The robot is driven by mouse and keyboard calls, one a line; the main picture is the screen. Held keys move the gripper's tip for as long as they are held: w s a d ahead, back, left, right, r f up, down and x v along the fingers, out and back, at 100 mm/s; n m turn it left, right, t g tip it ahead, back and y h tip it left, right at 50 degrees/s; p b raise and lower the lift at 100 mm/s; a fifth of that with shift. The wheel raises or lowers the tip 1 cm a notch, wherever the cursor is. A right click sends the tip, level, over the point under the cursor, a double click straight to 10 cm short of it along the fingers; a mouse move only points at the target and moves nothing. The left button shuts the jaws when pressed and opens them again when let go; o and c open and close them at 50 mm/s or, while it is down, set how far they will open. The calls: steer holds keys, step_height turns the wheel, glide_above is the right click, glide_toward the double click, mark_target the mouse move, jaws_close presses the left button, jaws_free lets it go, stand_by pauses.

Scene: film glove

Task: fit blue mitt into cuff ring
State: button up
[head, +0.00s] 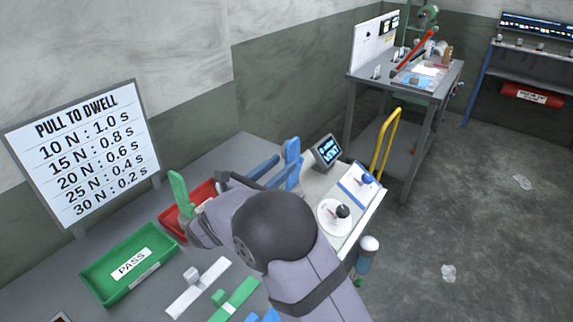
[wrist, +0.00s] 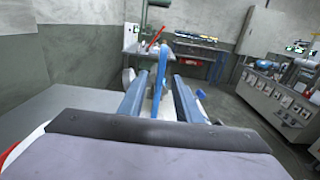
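The blue mitt (head: 292,155) stands upright at the bench's back edge, just past my fingertips. In the wrist view the blue mitt (wrist: 161,78) is a narrow upright strip between the fingers, with gaps on both sides. My gripper (head: 269,173) has dark blue fingers and looks open; the wrist view also shows it open (wrist: 161,76). Whether the mitt lies between the fingertips or just beyond them is hard to tell. I cannot pick out a cuff ring with certainty; my arm hides part of the bench.
A green mitt (head: 180,190) stands by a red tray (head: 203,191). A green PASS tray (head: 108,291) is at left. A white disc with a black knob (head: 333,229), a small screen (head: 327,152) and a yellow rail (head: 384,143) are at right. White and green strips (head: 238,294) lie in front.

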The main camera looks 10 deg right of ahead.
steer(key=shift+s+a, duration=0.4)
stand_by(0.4)
